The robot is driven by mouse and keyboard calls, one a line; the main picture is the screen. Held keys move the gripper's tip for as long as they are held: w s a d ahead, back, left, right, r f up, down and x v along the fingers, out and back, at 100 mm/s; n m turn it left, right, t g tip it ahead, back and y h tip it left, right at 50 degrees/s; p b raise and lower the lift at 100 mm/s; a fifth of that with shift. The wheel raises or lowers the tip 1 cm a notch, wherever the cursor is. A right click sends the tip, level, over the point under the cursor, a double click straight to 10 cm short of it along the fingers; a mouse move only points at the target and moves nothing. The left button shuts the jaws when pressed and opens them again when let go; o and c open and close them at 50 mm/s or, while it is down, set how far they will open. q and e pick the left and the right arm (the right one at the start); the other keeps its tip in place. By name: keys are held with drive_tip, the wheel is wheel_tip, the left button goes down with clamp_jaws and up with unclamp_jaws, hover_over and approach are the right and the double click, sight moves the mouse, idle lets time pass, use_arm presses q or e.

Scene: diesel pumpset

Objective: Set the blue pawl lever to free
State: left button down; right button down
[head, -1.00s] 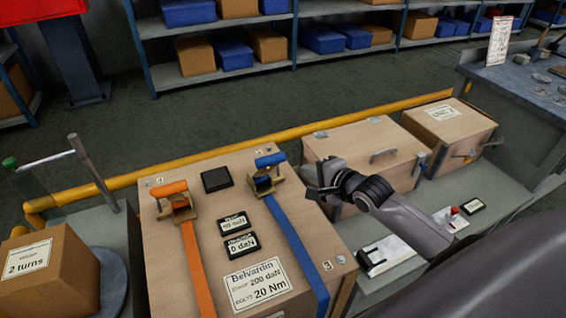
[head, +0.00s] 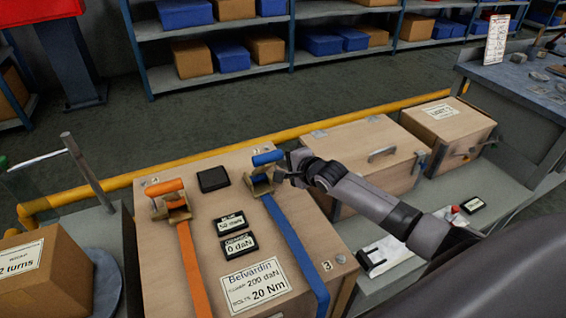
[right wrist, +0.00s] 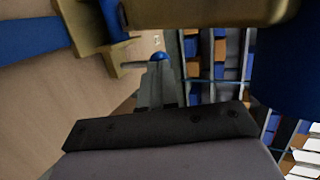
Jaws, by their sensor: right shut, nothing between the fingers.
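The blue ratchet (head: 262,178) sits on the wooden crate's top, with a brass-coloured body and a blue handle (head: 268,157). A blue strap (head: 297,250) runs from it toward the front. My right gripper (head: 280,174) is shut and empty, close against the ratchet's right side. I cannot tell whether the fingers touch the tip. My left gripper is not in view.
An orange ratchet (head: 172,205) with an orange strap stands to the left on the same crate (head: 160,265). A black block (head: 213,179) and two small displays (head: 234,234) lie between the straps. A second crate (head: 365,145) stands behind my right arm.

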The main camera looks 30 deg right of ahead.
drive_tip(key=shift+w, duration=0.1)
idle(0.3)
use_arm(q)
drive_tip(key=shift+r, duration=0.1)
use_arm(e)
drive_tip(key=shift+w+r, duration=0.15)
drive_tip(key=shift+w, duration=0.3)
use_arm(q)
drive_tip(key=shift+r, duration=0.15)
